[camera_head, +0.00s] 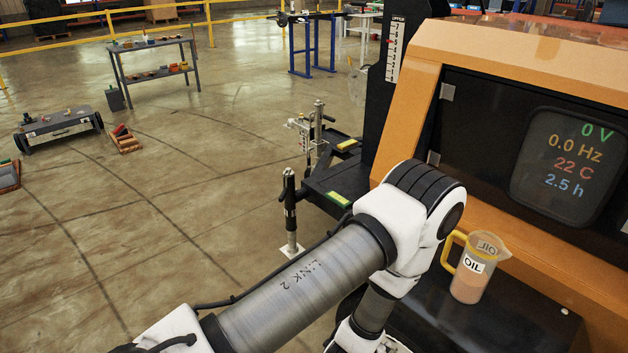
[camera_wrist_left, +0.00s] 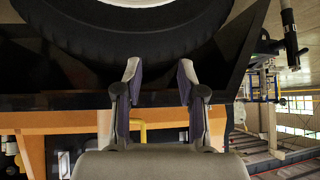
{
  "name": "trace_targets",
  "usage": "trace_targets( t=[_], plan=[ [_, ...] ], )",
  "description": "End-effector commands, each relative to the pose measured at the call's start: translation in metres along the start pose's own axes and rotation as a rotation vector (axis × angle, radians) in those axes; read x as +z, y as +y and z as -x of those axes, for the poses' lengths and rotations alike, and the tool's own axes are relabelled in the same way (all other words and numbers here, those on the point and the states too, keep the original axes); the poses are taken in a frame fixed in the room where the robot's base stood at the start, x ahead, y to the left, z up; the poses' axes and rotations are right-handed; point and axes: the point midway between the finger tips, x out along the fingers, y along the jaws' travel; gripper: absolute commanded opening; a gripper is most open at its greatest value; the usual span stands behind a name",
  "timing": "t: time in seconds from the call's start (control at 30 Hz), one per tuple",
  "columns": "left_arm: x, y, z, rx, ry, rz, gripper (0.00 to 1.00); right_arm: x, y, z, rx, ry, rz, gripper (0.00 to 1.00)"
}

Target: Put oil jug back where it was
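The oil jug (camera_head: 474,266) is a clear jug with a yellow rim and handle, an "OIL" label and pale brownish contents. It stands upright on the dark ledge (camera_head: 520,330) of the orange machine in the head view. My left arm reaches in front of the machine, left of the jug; its gripper is hidden in that view. In the left wrist view my left gripper (camera_wrist_left: 158,85) has its fingers spread apart with nothing held between them. A small yellow strip (camera_wrist_left: 143,127) shows between the fingers; I cannot tell what it is. My right gripper is not in view.
The orange machine (camera_head: 530,60) with a lit display (camera_head: 575,155) fills the right. A black wheel (camera_wrist_left: 125,35) and dark frame lie close beyond the left fingers in the wrist view.

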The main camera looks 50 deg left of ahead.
Motion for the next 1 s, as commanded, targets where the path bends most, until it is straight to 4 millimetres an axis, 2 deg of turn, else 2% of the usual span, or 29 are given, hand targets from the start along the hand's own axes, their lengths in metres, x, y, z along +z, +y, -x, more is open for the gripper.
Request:
trace_targets(
  t=[0.03, 0.1, 0.2, 0.27, 0.37, 1.0],
  plan=[
    [0.052, -0.008, 0.015, 0.012, -0.186, -0.013, 0.4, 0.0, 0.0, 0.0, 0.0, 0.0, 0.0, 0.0],
    [0.113, -0.014, 0.043, 0.04, -0.421, -0.034, 0.4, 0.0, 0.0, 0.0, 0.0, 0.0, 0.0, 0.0],
    [0.167, -0.018, 0.084, 0.077, -0.654, -0.057, 0.4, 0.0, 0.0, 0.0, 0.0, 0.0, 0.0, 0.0],
    [0.183, -0.02, 0.099, 0.091, -0.729, -0.064, 0.4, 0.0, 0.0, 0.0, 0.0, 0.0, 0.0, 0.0],
    [0.19, -0.02, 0.106, 0.1, -0.768, -0.07, 0.4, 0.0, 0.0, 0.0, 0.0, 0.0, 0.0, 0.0],
    [0.189, -0.02, 0.104, 0.098, -0.76, -0.069, 0.4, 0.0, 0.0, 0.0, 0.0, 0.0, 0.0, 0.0]
  ],
)
